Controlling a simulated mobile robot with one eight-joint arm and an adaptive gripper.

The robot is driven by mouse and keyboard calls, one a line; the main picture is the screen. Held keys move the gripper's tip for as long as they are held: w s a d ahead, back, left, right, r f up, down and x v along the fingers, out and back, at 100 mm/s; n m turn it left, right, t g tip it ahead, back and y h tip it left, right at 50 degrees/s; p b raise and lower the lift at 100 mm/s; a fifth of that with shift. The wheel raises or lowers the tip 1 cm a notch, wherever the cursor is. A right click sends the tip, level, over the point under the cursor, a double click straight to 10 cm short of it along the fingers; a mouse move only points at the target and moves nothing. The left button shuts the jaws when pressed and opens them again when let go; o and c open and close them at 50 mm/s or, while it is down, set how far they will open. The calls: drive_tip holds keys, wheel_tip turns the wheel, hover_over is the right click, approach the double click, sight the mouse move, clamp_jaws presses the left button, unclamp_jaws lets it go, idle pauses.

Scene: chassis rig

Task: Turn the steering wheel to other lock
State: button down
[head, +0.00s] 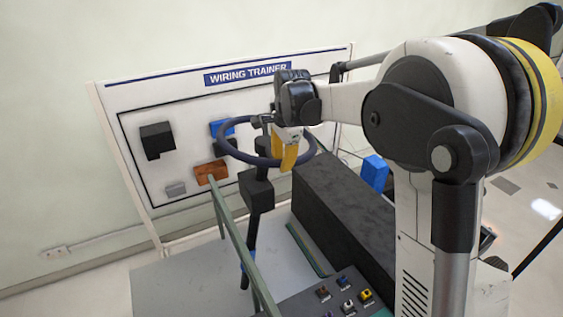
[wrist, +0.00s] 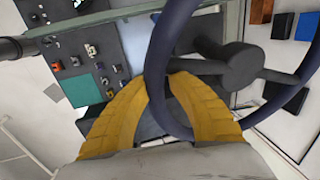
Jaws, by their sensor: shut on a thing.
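The steering wheel has a dark blue rim (head: 230,150), which also shows large in the wrist view (wrist: 170,40). In the wrist view its grey hub (wrist: 240,66) and spokes lie to the right of the rim section at my gripper. The wheel sits on a black column (head: 257,192) in the head view. My gripper (head: 288,160) has yellow fingers and is at the right part of the rim. In the wrist view the fingers (wrist: 165,90) are closed around the rim at its left side. The exact contact at the fingertips is partly hidden by the rim.
A white wiring trainer board (head: 180,105) with several coloured blocks stands behind the wheel. A green rail (head: 235,235) runs in front of the column. A large dark box (head: 340,215) and a panel of small switches (head: 335,298) lie below my arm.

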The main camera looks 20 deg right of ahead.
sight(311, 138)
drive_tip(key=shift+d, duration=0.1)
drive_tip(key=shift+d+f+n+b, duration=0.3)
drive_tip(key=shift+d+n+b, duration=0.35)
drive_tip(key=shift+d, duration=0.2)
drive_tip(key=w+d+n+b, duration=0.1)
drive_tip(key=d+n, duration=0.1)
drive_tip(key=w+d+f+n+y+b, duration=0.1)
drive_tip(key=d+n, duration=0.1)
drive_tip(key=w+d+n+y+b, duration=0.1)
drive_tip(key=d+n, duration=0.1)
drive_tip(key=d, duration=0.1)
drive_tip(key=shift+w+f, duration=0.15)
drive_tip(key=w+d+n, duration=0.1)
drive_tip(key=w+n, duration=0.1)
drive_tip(key=w+d+n+y, duration=0.1)
drive_tip(key=w+n, duration=0.1)
drive_tip(key=w+d+n, duration=0.2)
drive_tip(key=shift+w+d+f, duration=0.1)
drive_tip(key=shift+w+f, duration=0.05)
drive_tip(key=shift+f, duration=0.15)
drive_tip(key=shift+w+d+f+n+g+y+p, duration=0.15)
drive_tip(key=shift+w+n+p, duration=0.1)
drive_tip(key=shift+w+n, duration=0.25)
drive_tip(key=shift+w+d+r+n+g+y+p, duration=0.1)
drive_tip(key=shift+w+n+y+p, duration=0.1)
drive_tip(key=shift+w+n, duration=0.25)
drive_tip(key=shift+w+d+f+n+g+y+p, duration=0.15)
drive_tip(key=shift+w+n+p, duration=0.1)
drive_tip(key=shift+w+n, duration=0.25)
drive_tip(key=shift+a+r, duration=0.1)
